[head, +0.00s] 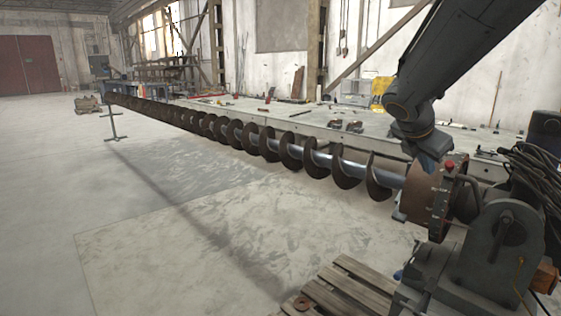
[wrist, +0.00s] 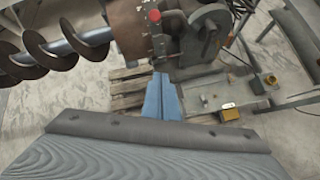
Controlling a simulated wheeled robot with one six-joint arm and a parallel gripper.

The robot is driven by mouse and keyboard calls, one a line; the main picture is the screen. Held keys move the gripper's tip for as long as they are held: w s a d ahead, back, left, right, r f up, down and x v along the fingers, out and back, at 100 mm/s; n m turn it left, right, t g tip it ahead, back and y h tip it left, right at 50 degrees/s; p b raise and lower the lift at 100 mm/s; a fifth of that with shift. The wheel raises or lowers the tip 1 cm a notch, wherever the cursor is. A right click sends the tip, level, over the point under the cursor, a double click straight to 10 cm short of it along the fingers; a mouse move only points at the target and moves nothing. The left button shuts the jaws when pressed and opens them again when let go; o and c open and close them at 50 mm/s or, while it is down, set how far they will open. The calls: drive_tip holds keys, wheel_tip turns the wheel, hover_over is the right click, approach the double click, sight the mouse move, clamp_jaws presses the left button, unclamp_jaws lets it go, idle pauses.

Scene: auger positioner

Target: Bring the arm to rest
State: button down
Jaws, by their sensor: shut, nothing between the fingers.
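My gripper (head: 436,165) hangs at the end of my arm, in front of or above the positioner's round brown faceplate (head: 426,192); the gap between them is hard to tell. In the wrist view my gripper's blue fingers (wrist: 161,80) are together with nothing between them. The long auger (head: 292,152) runs from the faceplate to the far left, and its dark flights also show at the upper left of the wrist view (wrist: 83,38). The grey positioner (head: 487,245) stands at the lower right. A red knob (head: 450,164) sits by the faceplate and shows in the wrist view (wrist: 154,15).
A wooden pallet (head: 352,290) lies on the floor beside the positioner. A long low bench (head: 290,119) with tools runs behind the auger. Black cables (head: 537,178) hang at the right. A stand (head: 113,128) is under the auger's far end. The left floor is clear.

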drive_tip(key=s+a+f+m+g+y, duration=0.4)
drive_tip(key=s+a+f+m+y, duration=0.3)
drive_tip(key=s+a+f+m, duration=1.3)
wheel_tip(320, 180, down, 2)
drive_tip(key=shift+s+a+f+m+g, duration=0.25)
drive_tip(key=shift+s+m+g, duration=0.15)
drive_tip(key=shift+s+m, duration=0.45)
